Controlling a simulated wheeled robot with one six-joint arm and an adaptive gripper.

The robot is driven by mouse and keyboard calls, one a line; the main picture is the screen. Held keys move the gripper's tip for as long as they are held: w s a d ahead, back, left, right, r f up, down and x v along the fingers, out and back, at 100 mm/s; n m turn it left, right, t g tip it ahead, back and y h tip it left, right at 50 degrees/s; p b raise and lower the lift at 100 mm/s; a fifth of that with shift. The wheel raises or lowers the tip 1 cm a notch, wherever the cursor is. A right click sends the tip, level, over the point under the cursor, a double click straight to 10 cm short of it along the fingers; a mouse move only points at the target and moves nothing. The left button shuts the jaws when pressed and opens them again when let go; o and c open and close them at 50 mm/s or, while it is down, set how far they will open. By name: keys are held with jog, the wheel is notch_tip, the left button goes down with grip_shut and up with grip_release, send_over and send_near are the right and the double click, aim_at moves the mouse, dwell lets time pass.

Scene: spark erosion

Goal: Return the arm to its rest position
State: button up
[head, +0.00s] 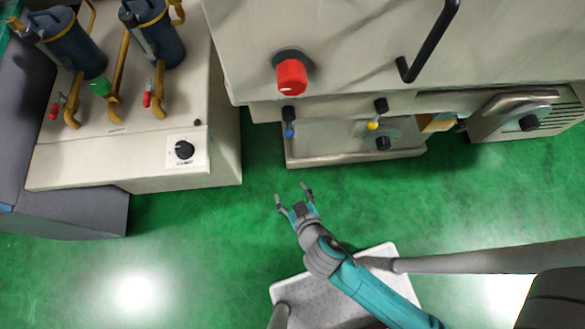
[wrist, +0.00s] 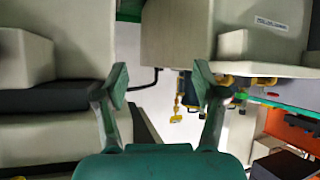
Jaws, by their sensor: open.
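My gripper (head: 293,197) is open and empty over the green floor in the head view, in front of the gap between the two machines. My teal and grey arm reaches up to it from the lower right. In the wrist view the two green fingers of my gripper (wrist: 163,95) stand wide apart with nothing between them. Neither finger touches anything that I can see.
A machine with a red knob (head: 291,75), a black handle (head: 428,42) and small levers stands ahead. A beige cabinet (head: 100,181) with a black dial (head: 184,150) and blue filter cylinders (head: 70,45) is at left. The green floor (head: 210,250) between is clear.

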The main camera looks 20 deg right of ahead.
dwell(0.3)
jog(key=s+d+r+y, duration=0.1)
jog(key=s+d+r, duration=0.15)
jog(key=s, duration=0.25)
jog(key=s+d+r, duration=0.2)
jog(key=s+d, duration=0.2)
jog(key=s, duration=0.2)
jog(key=s+d+r+m+t+h, duration=0.1)
jog(key=s+d+r, duration=0.1)
jog(key=s+r, duration=0.2)
jog(key=s+d+r+t, duration=0.2)
jog(key=s+r, duration=0.3)
jog(key=r, duration=0.5)
jog(key=shift+s+m+t+h, duration=0.2)
jog(key=shift+m+t+h, duration=0.1)
jog(key=shift+m+h, duration=0.1)
